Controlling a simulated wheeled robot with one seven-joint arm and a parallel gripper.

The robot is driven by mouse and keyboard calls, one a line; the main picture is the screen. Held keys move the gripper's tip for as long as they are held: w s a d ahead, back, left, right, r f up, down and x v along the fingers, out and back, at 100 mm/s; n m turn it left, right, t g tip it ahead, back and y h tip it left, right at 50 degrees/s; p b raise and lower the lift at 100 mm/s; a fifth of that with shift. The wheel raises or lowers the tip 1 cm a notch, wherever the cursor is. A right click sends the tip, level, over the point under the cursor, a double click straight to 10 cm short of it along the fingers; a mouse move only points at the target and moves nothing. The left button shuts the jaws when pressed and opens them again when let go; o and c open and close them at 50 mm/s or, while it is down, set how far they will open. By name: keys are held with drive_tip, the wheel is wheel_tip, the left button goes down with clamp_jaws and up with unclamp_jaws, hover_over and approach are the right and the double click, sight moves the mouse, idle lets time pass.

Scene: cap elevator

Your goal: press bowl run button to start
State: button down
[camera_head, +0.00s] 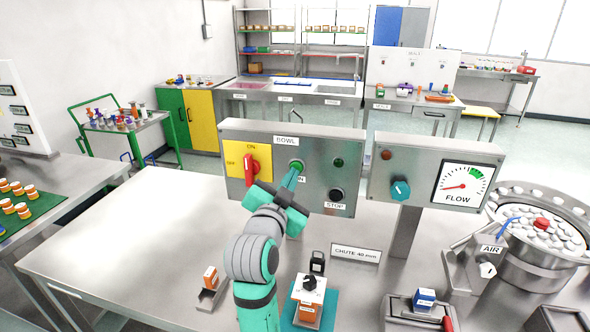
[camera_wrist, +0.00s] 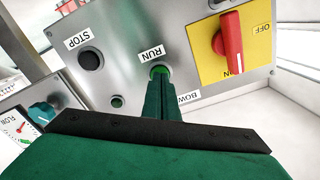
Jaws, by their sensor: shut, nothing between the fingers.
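The BOWL control panel (camera_head: 315,155) stands upright on the bench, with a red ON/OFF rotary switch on a yellow plate at its left. The green RUN button (camera_head: 296,167) is at its middle. My gripper (camera_head: 293,176) is shut and empty, its fingertips at the RUN button. In the wrist view the green RUN button (camera_wrist: 159,71) shows just beyond my fingertips, which overlap its edge. I cannot tell whether they touch it or how far it is pressed. The red switch (camera_wrist: 229,42) and the black STOP button (camera_wrist: 91,59) are clear of my fingers.
The FLOW panel (camera_head: 435,150) with a teal knob and dial stands to the right. A bowl feeder (camera_head: 540,235) full of white caps is at far right. A CHUTE sign (camera_head: 356,253) and a boxed bottle (camera_head: 307,312) sit near my arm. The bench's left part is clear.

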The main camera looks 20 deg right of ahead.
drive_tip(key=shift+s, duration=0.1)
drive_tip(key=shift+w, duration=0.35)
idle(0.6)
drive_tip(key=shift+w+d, duration=0.25)
idle(0.4)
drive_tip(key=shift+w+a, duration=0.1)
drive_tip(key=shift+d, duration=0.3)
drive_tip(key=shift+v, duration=2.75)
